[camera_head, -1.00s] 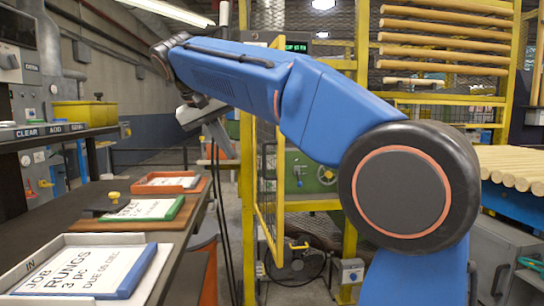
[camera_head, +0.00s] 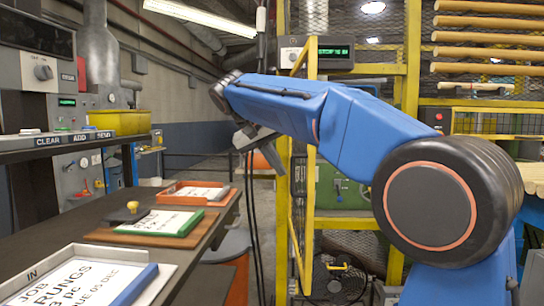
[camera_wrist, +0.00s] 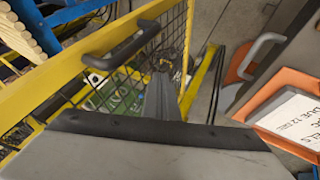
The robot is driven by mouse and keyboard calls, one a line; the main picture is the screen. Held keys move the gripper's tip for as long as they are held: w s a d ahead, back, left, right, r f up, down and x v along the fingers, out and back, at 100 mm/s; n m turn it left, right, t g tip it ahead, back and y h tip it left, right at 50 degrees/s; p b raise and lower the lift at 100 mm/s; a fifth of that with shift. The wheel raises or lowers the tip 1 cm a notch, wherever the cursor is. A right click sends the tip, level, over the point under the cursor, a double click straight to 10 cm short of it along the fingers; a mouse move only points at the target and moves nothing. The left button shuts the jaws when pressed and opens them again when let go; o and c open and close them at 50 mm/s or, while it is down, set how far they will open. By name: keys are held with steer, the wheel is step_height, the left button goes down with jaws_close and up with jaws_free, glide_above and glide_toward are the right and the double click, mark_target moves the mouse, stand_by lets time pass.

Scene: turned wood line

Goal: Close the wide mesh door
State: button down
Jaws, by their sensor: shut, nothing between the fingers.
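The wide mesh door (camera_head: 309,180) has a yellow frame and stands open, seen nearly edge-on in the head view, beside the yellow enclosure post. In the wrist view, the door's yellow frame and mesh (camera_wrist: 60,88) fill the left side, with a dark bar handle (camera_wrist: 122,45) on the top rail. My gripper (camera_head: 262,148) is just left of the door in the head view, partly hidden by my own wrist. In the wrist view my gripper (camera_wrist: 162,98) is shut and empty, close to the handle's right end. I cannot tell whether it touches the door.
A dark bench (camera_head: 190,260) with an orange tray (camera_head: 195,192), a green-framed card (camera_head: 160,222) and a white tray (camera_head: 75,270) runs along the left. Black cables (camera_head: 254,215) hang between bench and door. Behind the mesh are a green machine (camera_head: 340,188) and a floor reel (camera_head: 340,278).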

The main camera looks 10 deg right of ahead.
mark_target(303, 183)
steer(key=shift+s+d+f, duration=0.1)
steer(key=shift+d+f, duration=0.15)
steer(key=shift+d, duration=0.55)
steer(key=shift+s+d+f, duration=0.1)
steer(key=shift+d+f, duration=0.1)
steer(key=shift+d, duration=0.6)
steer(key=shift+d+f, duration=0.25)
steer(key=shift+d, duration=0.55)
